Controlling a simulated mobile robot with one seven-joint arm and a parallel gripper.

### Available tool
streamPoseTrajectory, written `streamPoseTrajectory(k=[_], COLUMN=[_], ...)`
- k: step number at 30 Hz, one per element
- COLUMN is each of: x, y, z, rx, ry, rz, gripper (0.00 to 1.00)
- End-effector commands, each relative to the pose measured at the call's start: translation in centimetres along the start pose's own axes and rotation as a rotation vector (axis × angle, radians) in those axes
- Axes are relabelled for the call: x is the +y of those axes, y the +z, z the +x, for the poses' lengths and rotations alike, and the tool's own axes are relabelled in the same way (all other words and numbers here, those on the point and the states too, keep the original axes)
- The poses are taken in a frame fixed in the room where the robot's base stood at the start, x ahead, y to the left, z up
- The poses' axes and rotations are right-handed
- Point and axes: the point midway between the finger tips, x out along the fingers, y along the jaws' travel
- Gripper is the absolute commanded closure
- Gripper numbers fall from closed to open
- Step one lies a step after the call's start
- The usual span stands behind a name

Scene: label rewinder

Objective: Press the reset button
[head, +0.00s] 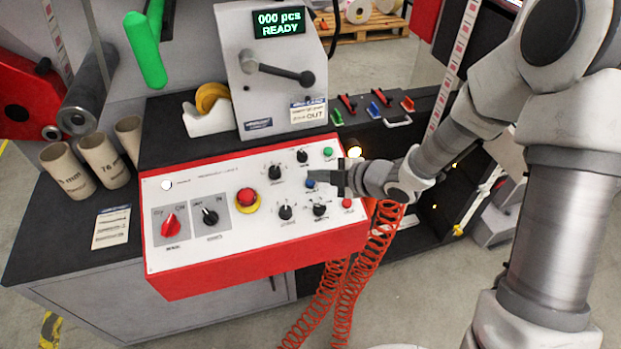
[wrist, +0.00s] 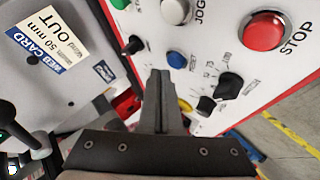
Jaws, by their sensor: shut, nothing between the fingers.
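The reset button (head: 310,183) is a small blue button on the white panel face. In the wrist view, the blue button (wrist: 176,60) has the word RESET beside it. My gripper (head: 316,177) is in front of the panel at its right side, near the button. In the wrist view, my gripper (wrist: 161,75) has its fingers shut together with nothing between them. Their tips appear just beside the blue button, which is uncovered there. I cannot tell how far the tips are from the panel face.
A red STOP button (wrist: 264,31) and a black knob (wrist: 228,87) are near the blue one. A green button (head: 328,152) and a red emergency button (head: 247,197) are also on the panel. A display (head: 279,22) reads "000 pcs READY". Orange coiled hoses (head: 345,285) hang below.

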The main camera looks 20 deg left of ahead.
Motion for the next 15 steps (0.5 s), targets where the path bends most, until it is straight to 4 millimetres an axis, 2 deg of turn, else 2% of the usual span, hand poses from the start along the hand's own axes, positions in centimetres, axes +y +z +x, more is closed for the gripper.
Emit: streamPoseTrajectory(k=[10, 15], x=[0.09, 0.70], y=[-0.12, -0.64], z=[-0.14, -0.85], rx=[0.000, 0.000], ry=[0.000, 0.000], rz=[0.000, 0.000], gripper=[1.00, 1.00])
